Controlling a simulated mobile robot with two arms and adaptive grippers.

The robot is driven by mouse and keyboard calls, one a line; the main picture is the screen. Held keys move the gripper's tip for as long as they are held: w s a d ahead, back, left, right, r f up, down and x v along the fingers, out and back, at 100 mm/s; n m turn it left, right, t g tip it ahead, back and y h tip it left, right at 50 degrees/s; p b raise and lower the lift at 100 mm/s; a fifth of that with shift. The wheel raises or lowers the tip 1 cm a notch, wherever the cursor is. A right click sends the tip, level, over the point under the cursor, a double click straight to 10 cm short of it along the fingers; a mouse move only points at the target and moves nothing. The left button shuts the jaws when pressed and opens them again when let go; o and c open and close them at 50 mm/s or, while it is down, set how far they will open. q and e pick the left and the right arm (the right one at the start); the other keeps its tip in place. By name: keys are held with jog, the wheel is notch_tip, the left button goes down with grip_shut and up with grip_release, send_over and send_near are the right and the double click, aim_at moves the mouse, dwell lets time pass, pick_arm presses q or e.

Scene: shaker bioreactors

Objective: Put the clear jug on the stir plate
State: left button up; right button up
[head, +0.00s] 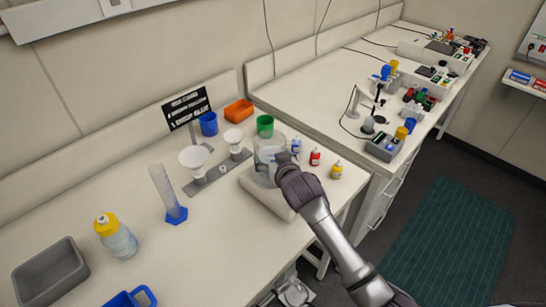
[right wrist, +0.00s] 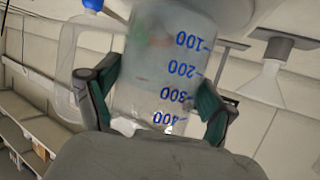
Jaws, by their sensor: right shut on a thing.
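The clear jug (head: 266,150) has blue graduation marks and stands upright over the pale, flat stir plate (head: 266,196) in the head view. I cannot tell whether its base touches the plate, because my gripper hides part of it. My right gripper (head: 280,163) is shut on the jug from the right side. In the right wrist view the jug (right wrist: 165,70) fills the space between the two dark green finger pads, with the numbers 100 to 400 showing. My left gripper is not seen.
White funnels (head: 195,158) on a grey stand are left of the jug. A green cup (head: 265,125) is behind it, and small red (head: 315,157) and yellow-capped (head: 337,170) bottles are to its right. A cylinder (head: 166,190) with a blue base stands further left.

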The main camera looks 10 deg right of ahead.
jog(key=shift+f, duration=0.2)
jog(key=shift+f, duration=0.15)
jog(key=o, duration=1.3)
jog(key=shift+o, duration=0.2)
jog(key=b+v, duration=0.1)
jog(key=v, duration=1.1)
jog(key=shift+b, duration=0.4)
